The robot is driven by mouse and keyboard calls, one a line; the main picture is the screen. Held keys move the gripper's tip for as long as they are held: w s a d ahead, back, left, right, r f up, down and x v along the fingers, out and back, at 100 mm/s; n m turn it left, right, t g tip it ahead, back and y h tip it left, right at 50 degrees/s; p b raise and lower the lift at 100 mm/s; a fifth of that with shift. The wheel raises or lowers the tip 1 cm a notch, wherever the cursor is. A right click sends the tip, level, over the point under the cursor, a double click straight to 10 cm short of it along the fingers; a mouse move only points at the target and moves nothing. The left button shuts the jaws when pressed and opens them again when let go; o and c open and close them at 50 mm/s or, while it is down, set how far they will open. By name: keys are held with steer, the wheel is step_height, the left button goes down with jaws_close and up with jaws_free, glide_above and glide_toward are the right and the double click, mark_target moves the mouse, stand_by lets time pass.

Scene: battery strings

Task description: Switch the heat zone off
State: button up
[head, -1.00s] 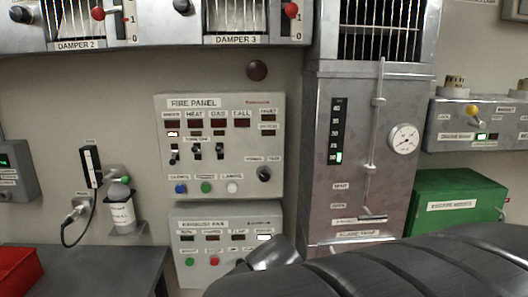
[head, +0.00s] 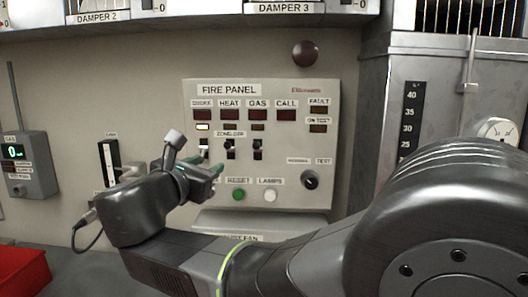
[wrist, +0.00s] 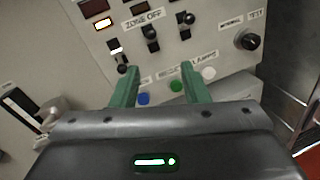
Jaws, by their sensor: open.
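The fire panel (head: 318,150) is a pale wall box with SMOKE, HEAT, GAS and CALL windows. Under ZONE OFF are three toggles. The heat toggle (head: 230,148) is the middle one; it also shows in the wrist view (wrist: 151,38), its knob up. The smoke toggle (wrist: 119,55) to its left has its knob down, under a lit white lamp (head: 202,127). The gas toggle (head: 257,148) has its knob up. My gripper (head: 205,163) is open and empty, just below the toggles; in the wrist view, its green fingers (wrist: 158,76) stand apart, below the heat toggle.
Below the toggles are a blue button (wrist: 143,99), a green button (head: 238,195) and a white button (head: 270,196). A rotary knob (head: 310,180) sits at right. A metal cabinet (head: 385,110) stands right of the panel. A gas meter (head: 28,165) hangs at left.

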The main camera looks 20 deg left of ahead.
mark_target(226, 146)
steer(key=shift+n, duration=0.3)
steer(key=w, duration=0.4)
steer(key=w+a+p, duration=0.1)
steer(key=w, duration=0.4)
steer(key=w+p, duration=0.1)
steer(key=w, duration=0.3)
steer(key=shift+w+a+r, duration=0.15)
steer(key=shift+a+r, duration=0.1)
steer(key=shift+r, duration=0.15)
jaws_close()
